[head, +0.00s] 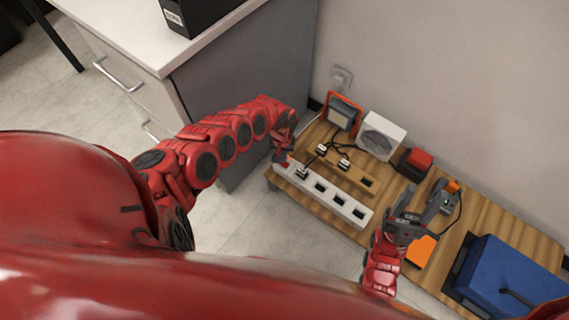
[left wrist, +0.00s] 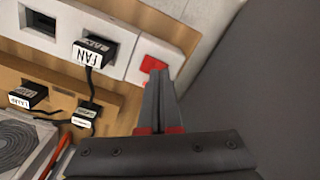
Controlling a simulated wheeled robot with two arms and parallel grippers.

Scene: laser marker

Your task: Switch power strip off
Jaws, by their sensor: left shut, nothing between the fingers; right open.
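A white power strip (head: 325,196) lies along the front edge of the low wooden table. In the left wrist view, the strip (left wrist: 118,44) has a red switch (left wrist: 152,64) at one end and a black plug labelled FAN (left wrist: 97,52) beside it. My left gripper (head: 281,162) is at the switch end of the strip; its arm partly hides that end. In the left wrist view, the closed fingers (left wrist: 158,88) point at the red switch, their tips very close to it; I cannot tell whether they touch. My right gripper (head: 428,205) is open over the table's right part.
A tan strip (head: 349,175) with labelled plugs lies behind the white one. A fan box (head: 381,135), an orange-framed lamp (head: 342,112), a red-black box (head: 414,162) and a blue case (head: 510,278) stand on the table (head: 483,217). A grey cabinet (head: 240,75) stands at left.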

